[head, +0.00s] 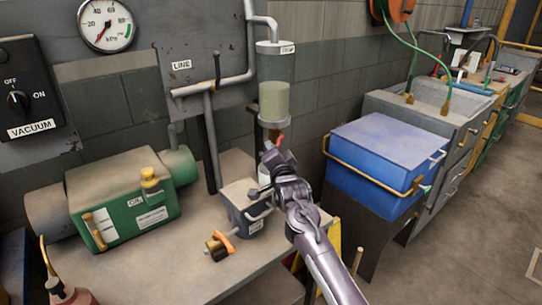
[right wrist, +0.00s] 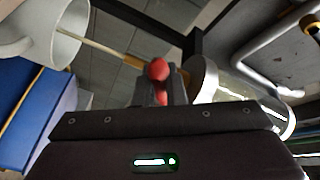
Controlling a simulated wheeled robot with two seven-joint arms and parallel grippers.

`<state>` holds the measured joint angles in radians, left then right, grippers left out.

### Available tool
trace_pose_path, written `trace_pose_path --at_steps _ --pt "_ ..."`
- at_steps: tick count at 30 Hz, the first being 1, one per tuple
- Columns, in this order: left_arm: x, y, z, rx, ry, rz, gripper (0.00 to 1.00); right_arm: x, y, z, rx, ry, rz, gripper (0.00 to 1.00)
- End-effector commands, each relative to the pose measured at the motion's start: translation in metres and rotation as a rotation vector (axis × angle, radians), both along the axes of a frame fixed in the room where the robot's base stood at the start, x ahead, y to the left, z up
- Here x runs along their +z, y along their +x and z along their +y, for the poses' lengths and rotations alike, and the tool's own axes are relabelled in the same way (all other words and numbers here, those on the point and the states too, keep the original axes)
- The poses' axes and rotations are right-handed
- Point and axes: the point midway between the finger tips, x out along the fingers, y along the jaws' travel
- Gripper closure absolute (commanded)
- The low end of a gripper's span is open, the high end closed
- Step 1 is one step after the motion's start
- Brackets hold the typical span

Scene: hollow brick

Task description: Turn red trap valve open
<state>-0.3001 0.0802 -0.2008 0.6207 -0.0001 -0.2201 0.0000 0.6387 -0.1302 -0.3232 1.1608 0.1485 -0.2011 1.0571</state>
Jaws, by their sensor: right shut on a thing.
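The trap is a clear upright cylinder (head: 274,75) with pale contents, fixed at the wall below a grey pipe. Its red valve handle (head: 280,138) shows just under the trap's lower collar, partly hidden by my right gripper (head: 272,155). In the right wrist view, the red handle with its round knob (right wrist: 158,70) sits between the fingertips, and my right gripper (right wrist: 160,92) is shut on it. A brass-coloured stem lies behind the knob. The clear trap cylinder (right wrist: 252,92) is to the right there. My left gripper is not in view.
A grey box (head: 245,213) and an orange-handled valve (head: 220,243) stand on the bench beside my right arm. A green pump (head: 125,198) is at left. A blue case (head: 375,155) is at right. A pale open container (right wrist: 48,35) is close in the wrist view.

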Motion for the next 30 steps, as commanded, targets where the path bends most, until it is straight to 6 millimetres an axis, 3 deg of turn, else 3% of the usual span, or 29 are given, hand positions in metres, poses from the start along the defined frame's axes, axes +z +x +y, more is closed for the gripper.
trace_pose_path --at_steps 6,22,23,27,30 --pt "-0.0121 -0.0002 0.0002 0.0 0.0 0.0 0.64 -0.0059 0.0015 -0.0029 -0.003 -0.063 -0.043 1.0" --pt "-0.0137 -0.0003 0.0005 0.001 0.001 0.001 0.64 -0.0055 0.002 -0.0031 -0.001 -0.085 -0.058 1.0" --pt "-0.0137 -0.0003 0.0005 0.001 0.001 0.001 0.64 -0.0055 0.002 -0.0031 -0.001 -0.085 -0.058 0.87" --pt "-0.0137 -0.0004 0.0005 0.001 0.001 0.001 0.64 -0.0054 0.0019 -0.0029 0.0 -0.084 -0.059 0.69" --pt "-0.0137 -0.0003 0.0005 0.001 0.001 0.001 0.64 -0.0052 0.0019 -0.0028 0.0 -0.084 -0.059 0.68"
